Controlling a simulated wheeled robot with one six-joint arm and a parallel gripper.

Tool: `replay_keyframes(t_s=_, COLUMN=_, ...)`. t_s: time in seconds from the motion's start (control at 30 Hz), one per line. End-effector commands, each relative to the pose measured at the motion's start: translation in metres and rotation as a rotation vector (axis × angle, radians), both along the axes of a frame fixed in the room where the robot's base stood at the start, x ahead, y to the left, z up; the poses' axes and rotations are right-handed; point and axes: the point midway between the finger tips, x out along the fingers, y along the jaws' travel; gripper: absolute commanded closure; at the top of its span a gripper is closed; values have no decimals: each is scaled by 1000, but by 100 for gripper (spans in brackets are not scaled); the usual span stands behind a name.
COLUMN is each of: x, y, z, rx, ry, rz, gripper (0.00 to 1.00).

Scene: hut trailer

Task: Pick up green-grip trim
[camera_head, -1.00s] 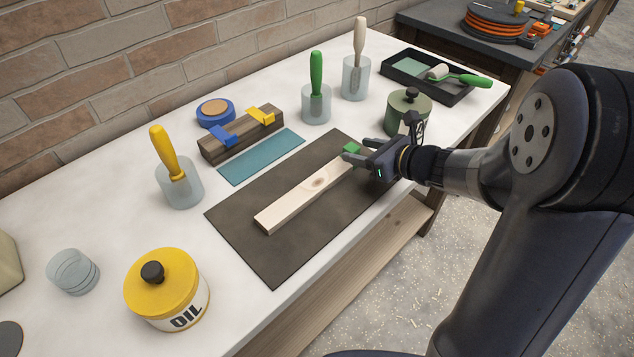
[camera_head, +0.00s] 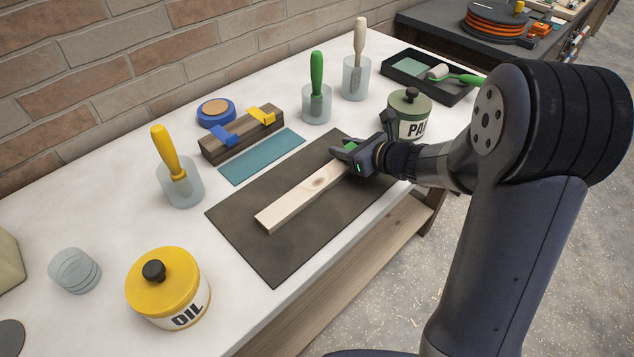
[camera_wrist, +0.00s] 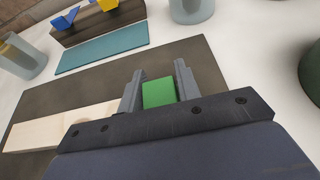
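The trim is a pale wooden strip (camera_head: 300,196) with a green grip block near its far right end. It lies flat on the dark mat (camera_head: 270,255). In the wrist view the strip (camera_wrist: 50,130) runs off to the left, and the green grip (camera_wrist: 158,93) sits between my fingers. My gripper (camera_head: 345,152) is low over the mat at the grip end, one finger on each side of the green block. It also shows in the wrist view (camera_wrist: 159,88). The fingers look very close to the block; whether they press on it I cannot tell.
A green-lidded pot (camera_head: 408,115) stands just behind my gripper. Green-handled (camera_head: 317,95) and white-handled (camera_head: 357,70) tools stand in cups behind. A teal strip (camera_head: 262,157) and dark wooden block (camera_head: 240,135) lie behind the mat. A yellow oil tin (camera_head: 165,285) stands front left.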

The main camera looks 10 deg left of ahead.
Motion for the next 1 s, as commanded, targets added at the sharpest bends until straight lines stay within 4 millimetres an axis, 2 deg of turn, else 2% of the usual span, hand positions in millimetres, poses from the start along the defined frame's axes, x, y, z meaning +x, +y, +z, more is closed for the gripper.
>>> replay_keyframes(t_s=0.07, x=0, y=0, z=0, rx=0, ry=0, rz=0, gripper=75)
replay_keyframes(t_s=0.33, x=0, y=0, z=0, rx=0, ry=0, rz=0, gripper=97)
replay_keyframes(t_s=0.63, x=0, y=0, z=6, rx=0, ry=-3, rz=1, gripper=99)
replay_keyframes(t_s=0.77, x=0, y=0, z=26, rx=0, ry=-6, rz=1, gripper=99)
replay_keyframes(t_s=1.0, x=0, y=0, z=75, rx=0, ry=-6, rz=0, gripper=99)
